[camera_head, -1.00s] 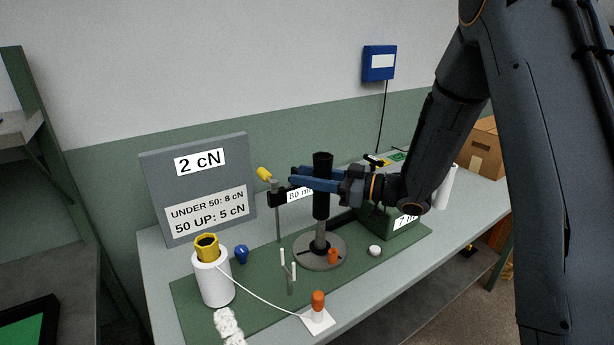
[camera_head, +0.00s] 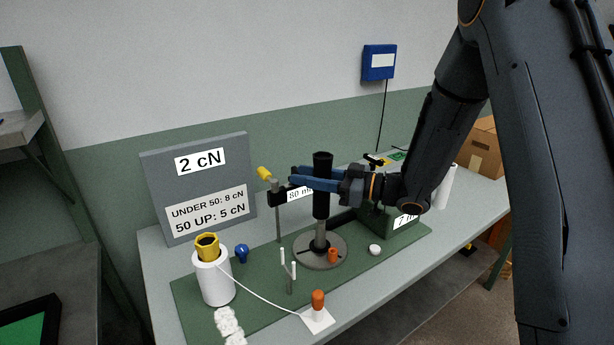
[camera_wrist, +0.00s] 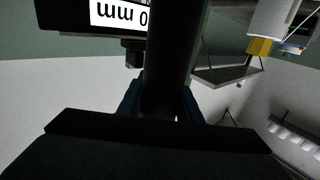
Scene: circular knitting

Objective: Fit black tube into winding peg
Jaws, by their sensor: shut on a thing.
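The black tube (camera_head: 322,206) stands upright in the head view, and my gripper (camera_head: 318,181) is shut on its upper half with blue fingers. In the wrist view the tube (camera_wrist: 168,60) runs down the middle, dark, between the fingers (camera_wrist: 160,100). Below the tube is the grey winding peg (camera_head: 320,236), rising from a round grey base (camera_head: 304,260). The tube's lower end is around or right above the top of the peg. I cannot tell how deep the peg goes into it.
A post with a yellow knob (camera_head: 264,173) stands close left of my fingers. A green box (camera_head: 384,222) is behind right. A white cone with yellow top (camera_head: 214,280), a forked guide (camera_head: 289,272) and an orange-topped piece (camera_head: 318,300) are in front. A sign board (camera_head: 160,200) stands left.

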